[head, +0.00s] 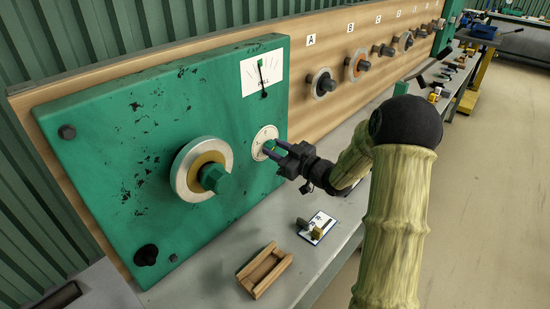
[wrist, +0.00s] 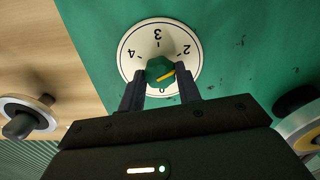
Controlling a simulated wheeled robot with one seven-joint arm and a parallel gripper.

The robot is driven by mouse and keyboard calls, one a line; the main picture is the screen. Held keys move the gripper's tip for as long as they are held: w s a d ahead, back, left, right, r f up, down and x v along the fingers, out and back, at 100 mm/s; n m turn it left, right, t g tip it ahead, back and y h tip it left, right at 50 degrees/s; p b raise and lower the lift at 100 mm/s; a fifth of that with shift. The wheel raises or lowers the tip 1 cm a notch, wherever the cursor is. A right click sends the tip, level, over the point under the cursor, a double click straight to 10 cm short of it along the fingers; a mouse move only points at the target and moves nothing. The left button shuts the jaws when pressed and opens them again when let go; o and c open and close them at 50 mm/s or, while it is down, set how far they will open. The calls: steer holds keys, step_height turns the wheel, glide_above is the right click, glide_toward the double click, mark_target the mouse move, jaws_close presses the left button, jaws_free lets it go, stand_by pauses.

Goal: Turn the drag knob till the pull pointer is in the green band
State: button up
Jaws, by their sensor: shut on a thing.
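The drag knob (wrist: 160,70) is a small green knob with a yellow mark, on a round white numbered dial (wrist: 140,36). In the wrist view the mark points right and slightly up, below the 2. The dial also shows in the head view (head: 263,134), on the green panel (head: 110,130). My gripper (head: 272,151) is shut on the knob, with one dark finger on either side. The fingers hide part of the dial's lower numbers. The pull gauge (head: 274,72) is a white card above the dial. Its dark pointer stands nearly upright; its exact place against the small green band is too small to tell.
A large silver and brass wheel with a green hub (head: 213,178) is left of the dial. A wooden tray (head: 265,271) and a blue-edged card (head: 318,228) lie on the grey bench below.

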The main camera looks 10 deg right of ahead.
steer(key=shift+n, duration=0.3)
steer(key=o, duration=1)
steer(key=shift+c, duration=0.2)
steer(key=b+v, duration=0.1)
steer(key=v, duration=1.6)
steer(key=shift+s+b, duration=0.15)
steer(key=shift+b, duration=0.2)
steer(key=shift+d, duration=0.15)
